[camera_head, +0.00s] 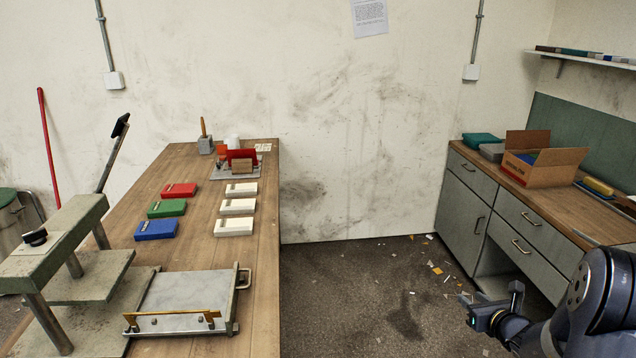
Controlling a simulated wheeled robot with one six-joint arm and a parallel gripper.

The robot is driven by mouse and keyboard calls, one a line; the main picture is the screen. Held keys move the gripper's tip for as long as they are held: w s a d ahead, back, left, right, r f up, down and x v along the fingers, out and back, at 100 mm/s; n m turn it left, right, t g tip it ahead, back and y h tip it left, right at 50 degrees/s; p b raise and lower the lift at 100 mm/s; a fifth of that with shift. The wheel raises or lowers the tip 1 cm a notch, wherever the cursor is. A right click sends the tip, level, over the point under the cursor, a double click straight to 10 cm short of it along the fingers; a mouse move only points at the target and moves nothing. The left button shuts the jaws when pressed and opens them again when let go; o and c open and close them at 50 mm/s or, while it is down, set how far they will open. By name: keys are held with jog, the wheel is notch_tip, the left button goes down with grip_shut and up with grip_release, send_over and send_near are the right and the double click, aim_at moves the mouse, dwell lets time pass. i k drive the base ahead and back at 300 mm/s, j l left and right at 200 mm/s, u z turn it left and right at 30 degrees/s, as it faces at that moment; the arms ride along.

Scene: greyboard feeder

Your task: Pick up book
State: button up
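Three coloured books lie flat in a column on the left wooden bench: a red book (179,190), a green book (167,207) and a blue book (156,229). To their right lie three cream-white book-like blocks, the far one (241,189), the middle one (237,206) and the near one (234,226). My gripper (468,309) is at the lower right, over the floor between the bench and the cabinets, far from the books. It touches nothing that I can see. Its fingers are too small to tell open from shut.
The bench (264,260) also bears a metal plate press (180,298), a grey lever machine (55,245) and a red-and-grey fixture (238,168). On the right, a cabinet counter (468,153) holds an open cardboard box (540,172). Scrap-littered floor (370,280) lies clear between them.

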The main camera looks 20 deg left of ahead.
aim_at(174, 208)
jog(key=i+l, duration=0.3)
jog(key=i, duration=0.2)
jog(key=i+l+z, duration=0.15)
jog(key=i, duration=0.35)
jog(key=i+j+u, duration=0.15)
jog(key=i+u, duration=0.8)
jog(key=i+l+u, duration=0.3)
jog(key=i+u, duration=0.15)
jog(key=i+j+u, duration=0.1)
jog(key=i+u, duration=0.2)
jog(key=u, duration=0.2)
jog(key=i+u, duration=0.3)
jog(key=u, duration=0.15)
jog(key=i+l+u, duration=0.1)
jog(key=i+u, duration=0.2)
jog(key=u, duration=0.2)
jog(key=i+l+u, duration=0.2)
jog(key=u, duration=0.25)
jog(key=i, duration=0.05)
